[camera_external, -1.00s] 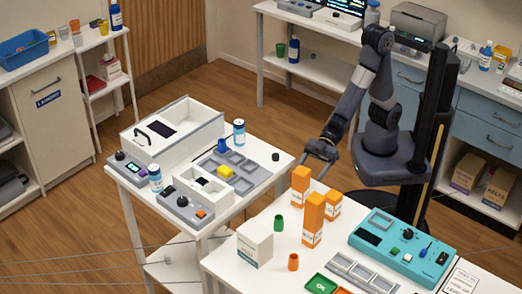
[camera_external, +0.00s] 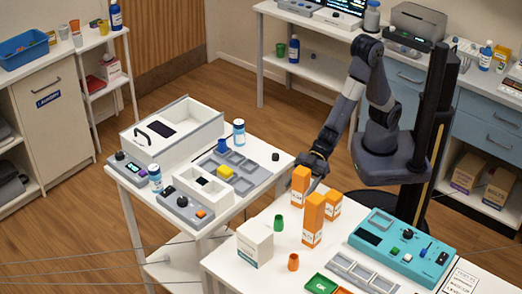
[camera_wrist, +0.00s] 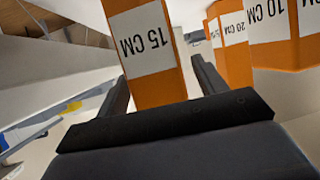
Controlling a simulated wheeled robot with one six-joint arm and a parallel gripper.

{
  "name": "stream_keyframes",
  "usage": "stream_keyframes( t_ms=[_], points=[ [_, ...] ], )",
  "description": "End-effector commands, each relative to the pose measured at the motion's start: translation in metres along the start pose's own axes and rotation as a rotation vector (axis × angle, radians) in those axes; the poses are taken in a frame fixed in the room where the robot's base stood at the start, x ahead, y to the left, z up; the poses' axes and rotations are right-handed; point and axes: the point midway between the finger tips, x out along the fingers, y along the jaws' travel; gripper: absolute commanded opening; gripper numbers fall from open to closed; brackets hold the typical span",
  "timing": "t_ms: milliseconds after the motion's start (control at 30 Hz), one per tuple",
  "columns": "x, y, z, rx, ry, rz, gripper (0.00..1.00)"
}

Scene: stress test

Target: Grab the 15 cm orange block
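The 15 cm orange block (camera_external: 299,190) stands upright on the front white table, at the back left of three orange blocks. My gripper (camera_external: 312,176) is right at its upper part, on the far side. In the wrist view the block (camera_wrist: 140,30), with its upside-down "15 CM" label, stands between my two fingers (camera_wrist: 160,82). The fingers are open, one on each side, with a small gap showing at the right. Contact at the left finger is unclear.
The tall 20 cm block (camera_external: 313,222) and the short 10 cm block (camera_external: 334,206) stand close by at the right.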

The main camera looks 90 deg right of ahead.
Motion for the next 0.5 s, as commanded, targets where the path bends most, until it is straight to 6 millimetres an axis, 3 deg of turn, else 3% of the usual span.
stream_keyframes(
  t_ms=[500],
  points=[
    [-0.0003,0.0000,0.0000,0.000,0.000,0.000,0.24]
  ],
)
